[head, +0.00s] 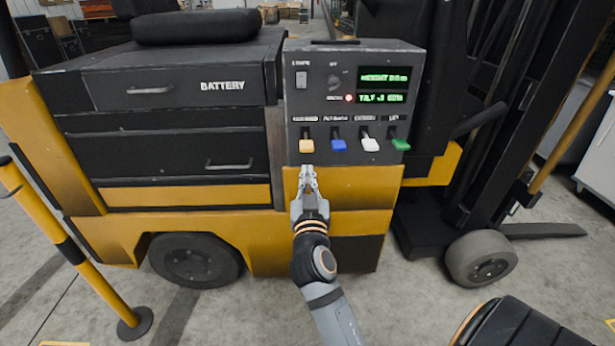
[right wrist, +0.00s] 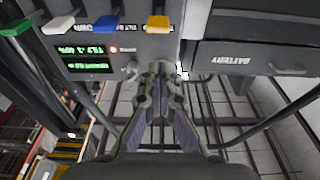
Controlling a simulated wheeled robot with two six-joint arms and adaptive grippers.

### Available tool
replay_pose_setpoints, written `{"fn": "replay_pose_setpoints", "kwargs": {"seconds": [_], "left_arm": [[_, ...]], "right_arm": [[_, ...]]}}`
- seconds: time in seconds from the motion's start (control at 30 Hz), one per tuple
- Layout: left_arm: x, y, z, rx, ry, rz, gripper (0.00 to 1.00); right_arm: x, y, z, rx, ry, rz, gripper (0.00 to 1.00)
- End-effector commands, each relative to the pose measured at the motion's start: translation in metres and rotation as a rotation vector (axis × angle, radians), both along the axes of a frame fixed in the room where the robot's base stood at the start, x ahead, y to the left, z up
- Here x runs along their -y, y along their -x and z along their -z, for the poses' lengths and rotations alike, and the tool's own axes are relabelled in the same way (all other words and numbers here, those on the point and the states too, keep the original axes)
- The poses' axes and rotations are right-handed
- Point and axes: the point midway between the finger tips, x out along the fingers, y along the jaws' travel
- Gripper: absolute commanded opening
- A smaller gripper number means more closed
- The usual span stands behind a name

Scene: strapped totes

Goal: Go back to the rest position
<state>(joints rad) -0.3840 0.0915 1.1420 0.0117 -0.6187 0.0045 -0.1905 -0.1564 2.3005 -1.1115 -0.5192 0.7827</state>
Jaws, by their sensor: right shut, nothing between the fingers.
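My right gripper (head: 308,180) is shut and empty in front of the forklift's yellow side, just below the orange lever (head: 306,146) of the grey control box (head: 350,105). In the right wrist view its fingers (right wrist: 160,72) are together, with the orange lever (right wrist: 157,22) close by in the picture; I cannot tell whether they touch it. Blue (head: 338,144), white (head: 369,144) and green (head: 401,144) levers stand in the same row. The box has two lit green displays (head: 384,86). My left gripper is not in view.
The yellow and black forklift (head: 230,230) fills the middle, with a black battery drawer block (head: 180,110) at left. Its mast (head: 500,110) and a wheel (head: 481,258) are at right. A yellow post (head: 40,220) stands at the left.

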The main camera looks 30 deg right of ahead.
Motion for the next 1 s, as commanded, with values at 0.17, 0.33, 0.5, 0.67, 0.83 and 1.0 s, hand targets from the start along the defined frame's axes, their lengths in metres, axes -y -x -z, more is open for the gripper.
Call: {"fn": "replay_pose_setpoints", "kwargs": {"seconds": [0.17,0.33,0.5,0.67,0.83,1.0], "left_arm": [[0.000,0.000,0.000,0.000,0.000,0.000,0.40],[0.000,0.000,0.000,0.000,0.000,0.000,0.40],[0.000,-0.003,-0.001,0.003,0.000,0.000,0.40],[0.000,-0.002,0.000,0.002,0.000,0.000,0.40],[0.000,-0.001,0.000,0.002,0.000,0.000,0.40],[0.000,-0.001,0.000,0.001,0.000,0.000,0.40]], "right_arm": [[0.000,0.000,0.000,0.000,0.000,0.000,0.00],[0.000,0.000,0.000,0.000,0.000,0.000,0.00],[-0.005,-0.010,0.031,-0.070,-0.006,-0.023,0.00],[-0.022,-0.028,0.150,-0.334,-0.031,-0.105,0.00],[-0.037,-0.007,0.302,-0.665,-0.075,-0.198,0.00],[-0.045,0.059,0.440,-0.983,-0.139,-0.274,0.00]]}}
